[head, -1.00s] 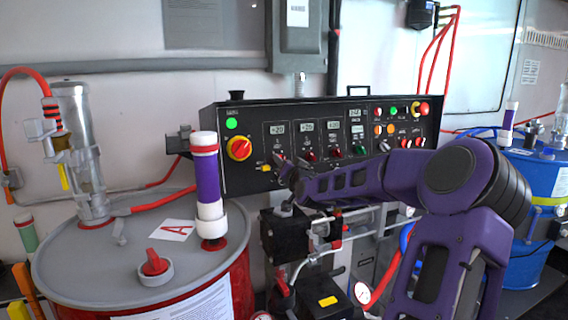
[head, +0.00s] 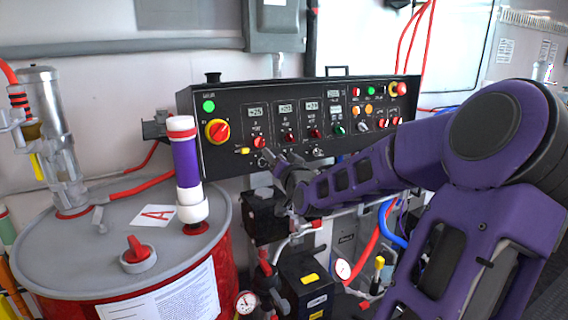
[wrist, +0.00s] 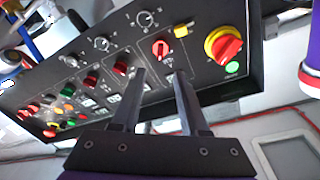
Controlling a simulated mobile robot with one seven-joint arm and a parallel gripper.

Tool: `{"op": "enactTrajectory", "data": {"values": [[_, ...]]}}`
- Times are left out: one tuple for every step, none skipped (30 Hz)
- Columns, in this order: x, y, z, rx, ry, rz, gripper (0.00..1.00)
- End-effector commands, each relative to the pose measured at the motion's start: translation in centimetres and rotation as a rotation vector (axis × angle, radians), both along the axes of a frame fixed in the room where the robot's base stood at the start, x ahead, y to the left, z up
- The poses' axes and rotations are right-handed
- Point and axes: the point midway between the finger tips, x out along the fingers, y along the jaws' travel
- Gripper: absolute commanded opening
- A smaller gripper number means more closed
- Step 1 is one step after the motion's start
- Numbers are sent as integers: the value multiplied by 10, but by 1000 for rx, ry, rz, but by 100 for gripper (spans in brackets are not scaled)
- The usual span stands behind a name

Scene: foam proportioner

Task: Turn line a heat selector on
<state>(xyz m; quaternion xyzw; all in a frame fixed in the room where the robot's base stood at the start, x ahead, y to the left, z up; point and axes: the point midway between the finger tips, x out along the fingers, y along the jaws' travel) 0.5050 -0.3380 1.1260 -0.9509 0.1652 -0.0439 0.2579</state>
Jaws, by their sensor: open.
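The black control panel (head: 222,165) carries a row of knobs below small displays. My gripper (head: 272,158) is in front of its lower left part; in the wrist view my open gripper (wrist: 160,74) points at the panel with nothing between its fingers. A red knob (wrist: 161,49) with a pale pointer lies just beyond and between the fingertips, apparently untouched; it also shows in the head view (head: 259,141). I cannot read which one is labelled line A heat.
A red drum (head: 235,235) with a purple-and-white cylinder (head: 187,165) stands to the left. Pump parts and hoses are below the panel.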

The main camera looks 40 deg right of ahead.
Motion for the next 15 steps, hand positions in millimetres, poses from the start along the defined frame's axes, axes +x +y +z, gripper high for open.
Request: {"op": "enactTrajectory", "data": {"values": [[-11, 3, 2, -2, 4, -3, 44], [-16, 4, 3, -1, 3, -3, 44], [-22, 7, 3, -1, 3, -3, 44], [-27, 8, 3, -1, 2, -3, 44], [-31, 10, 3, -1, 3, -2, 44], [-37, 12, 2, 0, 4, -2, 44], [-41, 14, 3, 1, 1, -3, 44], [-44, 15, 3, -1, 1, -2, 44], [-49, 17, 2, 0, 2, -1, 44], [-51, 17, 2, 0, 2, -3, 44], [-54, 19, 2, -1, 1, -2, 44], [-56, 20, 2, -1, 1, -1, 44], [-58, 20, 1, -1, 1, -1, 44], [-59, 21, 1, 0, 0, 0, 44], [-60, 22, 1, 0, 1, 1, 44]]}}
